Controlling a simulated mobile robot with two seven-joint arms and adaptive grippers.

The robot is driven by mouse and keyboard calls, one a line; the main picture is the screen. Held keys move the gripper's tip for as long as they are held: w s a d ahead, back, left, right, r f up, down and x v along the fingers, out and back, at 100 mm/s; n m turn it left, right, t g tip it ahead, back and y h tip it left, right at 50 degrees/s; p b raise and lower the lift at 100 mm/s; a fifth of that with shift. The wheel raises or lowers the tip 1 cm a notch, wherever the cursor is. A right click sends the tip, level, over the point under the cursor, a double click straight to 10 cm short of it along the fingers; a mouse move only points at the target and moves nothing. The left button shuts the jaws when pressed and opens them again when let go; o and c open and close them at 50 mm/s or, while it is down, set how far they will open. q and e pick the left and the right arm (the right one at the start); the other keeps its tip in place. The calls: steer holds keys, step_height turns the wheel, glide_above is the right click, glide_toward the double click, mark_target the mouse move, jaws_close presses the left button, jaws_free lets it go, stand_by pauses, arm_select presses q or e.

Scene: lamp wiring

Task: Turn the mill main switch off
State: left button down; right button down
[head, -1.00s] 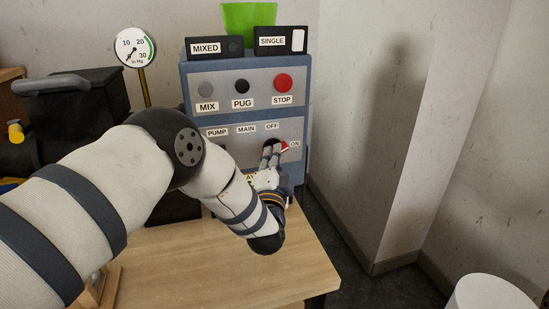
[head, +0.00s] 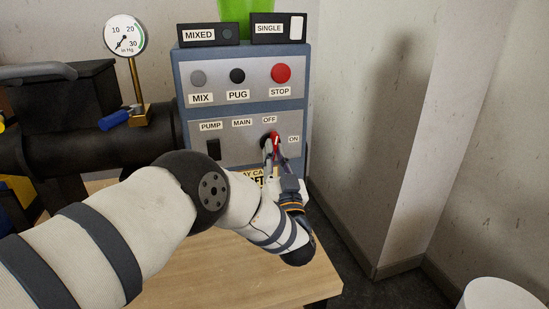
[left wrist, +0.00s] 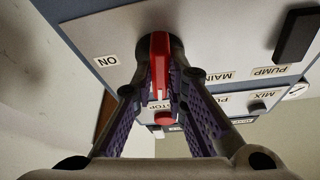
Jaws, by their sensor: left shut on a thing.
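The mill main switch (head: 275,140) is a red handle on a black round dial, on the lower panel of the blue-grey control box. The handle stands nearly upright below the OFF label (head: 270,119), with the ON label (head: 294,139) to its right. My left gripper (head: 273,152) reaches it from below and is shut on the handle. In the left wrist view, the red handle (left wrist: 159,77) sits between the two purple-padded fingers (left wrist: 159,88). The OFF label is hidden in that view. My right gripper is out of view.
A black pump switch (head: 213,149) is left of the main switch. Above are the MIX, PUG and red STOP (head: 281,73) buttons. A pressure gauge (head: 125,36) and dark pipework stand to the left. The wooden table top (head: 230,285) below is clear. A wall is to the right.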

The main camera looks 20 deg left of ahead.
arm_select(q)
steer(key=shift+n+g+y+b, duration=0.4)
steer(key=shift+n+y, duration=0.5)
steer(key=shift+n, duration=0.8)
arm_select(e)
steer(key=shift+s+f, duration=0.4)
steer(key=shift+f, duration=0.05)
arm_select(q)
steer(key=shift+d+n, duration=0.1)
steer(key=shift+n, duration=0.2)
steer(key=c, duration=1.6)
jaws_free()
steer(key=v, duration=1.2)
